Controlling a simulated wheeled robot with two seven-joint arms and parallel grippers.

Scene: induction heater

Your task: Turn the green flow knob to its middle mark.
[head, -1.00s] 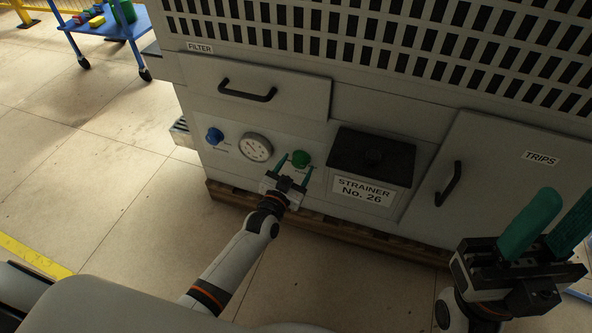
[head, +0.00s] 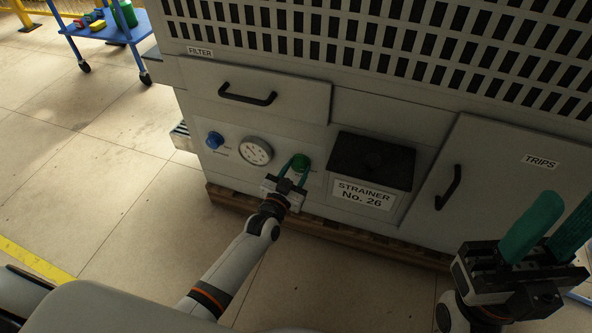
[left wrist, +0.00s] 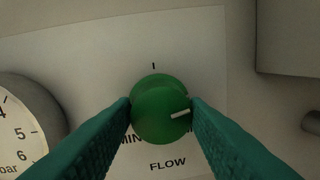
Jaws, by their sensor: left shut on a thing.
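The green flow knob (head: 301,161) is on the lower front panel of the grey cabinet, between the gauge and the strainer box. In the left wrist view the knob (left wrist: 161,109) has a white pointer line aimed right and slightly up. A tick mark stands straight above it, with "FLOW" printed below and "MIN" partly covered at its lower left. My left gripper (head: 294,166) is shut on the knob, one green finger on each side; the right finger hides the print there. My right gripper (head: 545,232) is at the lower right, fingers apart and empty, away from the panel.
A round pressure gauge (head: 256,151) and a blue knob (head: 214,140) are left of the green knob. The black-lidded strainer box (head: 371,160) juts out close on the right. A drawer handle (head: 248,93) is above. Floor in front is clear.

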